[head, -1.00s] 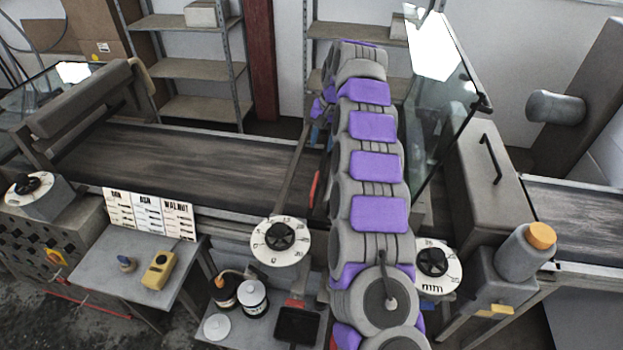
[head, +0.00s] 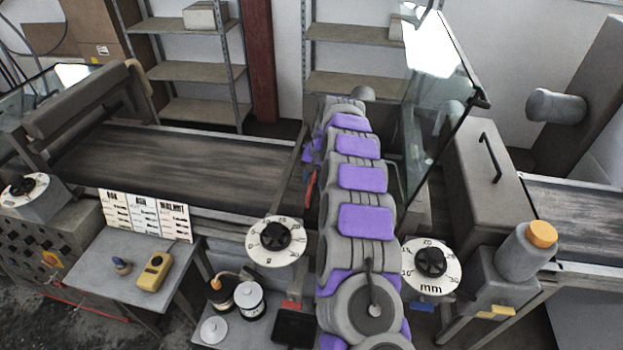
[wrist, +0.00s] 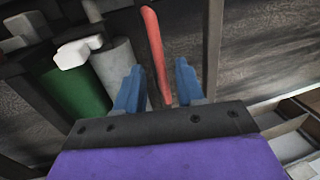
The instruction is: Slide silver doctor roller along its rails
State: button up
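In the wrist view my gripper (wrist: 158,68) is open, its two blue fingers apart. A red bar (wrist: 156,52) runs between the fingers with a gap on each side; how deep it lies between them is unclear. A pale silver-grey roller (wrist: 119,72), which looks like the doctor roller, lies left of the fingers, beside a green roller (wrist: 78,92). In the head view my arm hides the rollers and most of the gripper; the red bar (head: 311,184) shows at the arm's left edge.
A dark conveyor belt (head: 190,165) extends left, another (head: 580,215) right. A tilted glass panel (head: 432,110) stands close right of my arm. Dials (head: 276,240) (head: 431,261) flank the arm in front. Pots (head: 250,299) stand on a low shelf. A sign board (head: 146,215) stands on the side table.

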jog(key=shift+d, duration=0.3)
jog(key=shift+a+f, duration=0.1)
jog(key=shift+a, duration=0.65)
jog(key=c, duration=0.5)
jog(key=shift+c, duration=0.8)
jog(key=shift+d, duration=0.4)
grip_shut()
